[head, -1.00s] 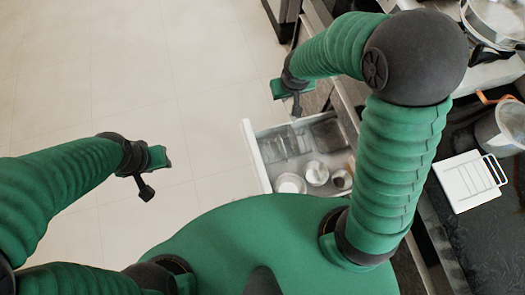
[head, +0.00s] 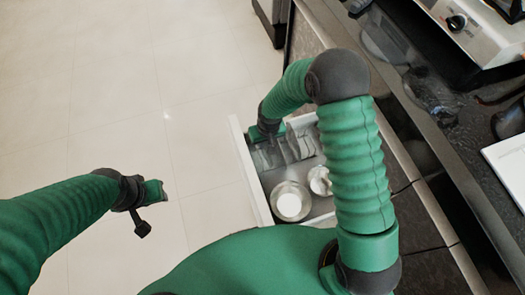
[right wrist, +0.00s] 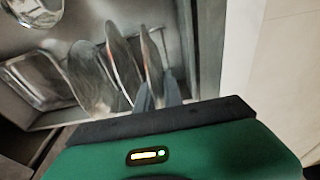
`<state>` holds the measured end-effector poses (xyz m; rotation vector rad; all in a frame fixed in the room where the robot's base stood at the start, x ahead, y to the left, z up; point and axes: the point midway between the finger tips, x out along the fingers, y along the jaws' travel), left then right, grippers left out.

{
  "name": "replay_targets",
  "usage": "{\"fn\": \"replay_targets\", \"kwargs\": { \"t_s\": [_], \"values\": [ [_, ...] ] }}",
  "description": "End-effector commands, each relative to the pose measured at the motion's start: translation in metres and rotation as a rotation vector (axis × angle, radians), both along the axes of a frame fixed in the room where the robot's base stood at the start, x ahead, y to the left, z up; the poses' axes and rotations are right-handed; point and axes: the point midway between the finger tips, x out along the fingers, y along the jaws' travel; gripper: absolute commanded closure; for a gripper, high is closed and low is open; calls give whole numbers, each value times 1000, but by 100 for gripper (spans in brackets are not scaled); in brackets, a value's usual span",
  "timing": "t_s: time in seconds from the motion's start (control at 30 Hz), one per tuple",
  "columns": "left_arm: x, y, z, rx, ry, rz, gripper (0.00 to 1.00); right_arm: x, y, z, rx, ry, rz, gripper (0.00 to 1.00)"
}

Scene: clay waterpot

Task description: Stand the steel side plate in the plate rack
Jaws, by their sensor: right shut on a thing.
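My right gripper (head: 268,136) is down at the far left part of the open drawer. In the right wrist view its fingers (right wrist: 159,92) are shut on the edge of a thin shiny plate (right wrist: 151,62), which looks like the steel side plate. That plate stands on edge, slightly tilted, at the right end of a row of plates. Another upright plate (right wrist: 123,55) is just left of it. The plate rack's slots are hard to make out, and the held plate's lower edge is hidden. My left gripper (head: 152,191) is over the floor, empty, its jaw opening unclear.
The white drawer front (head: 248,172) stands out from the counter. White round dishes (head: 290,201) sit in the drawer's nearer part. A dark countertop (head: 440,125) with a stove (head: 475,30) lies to the right. The tiled floor on the left is clear.

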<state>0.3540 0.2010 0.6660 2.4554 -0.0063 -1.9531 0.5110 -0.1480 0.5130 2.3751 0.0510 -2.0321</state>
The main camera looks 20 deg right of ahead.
Motion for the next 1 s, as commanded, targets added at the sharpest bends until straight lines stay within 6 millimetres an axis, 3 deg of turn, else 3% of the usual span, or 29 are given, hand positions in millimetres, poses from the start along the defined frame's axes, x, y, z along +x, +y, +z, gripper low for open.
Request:
{"fn": "replay_targets", "kwargs": {
  "t_s": [0.13,0.37,0.4,0.53,0.83,1.0],
  "values": [
    [0,0,-15,0,0,0,64,-1,3,-28,-4,0,2,100],
    [0,0,-12,0,0,1,64,0,1,-28,-1,-2,2,100],
    [0,0,-12,0,0,1,64,0,1,-29,0,-2,2,83],
    [0,0,-12,0,0,1,64,0,0,-29,1,-2,1,67],
    [0,0,-11,0,0,0,64,0,2,-27,-2,-1,1,67],
    [0,0,3,0,0,1,64,-3,1,1,-2,-4,0,67]
  ]
}}
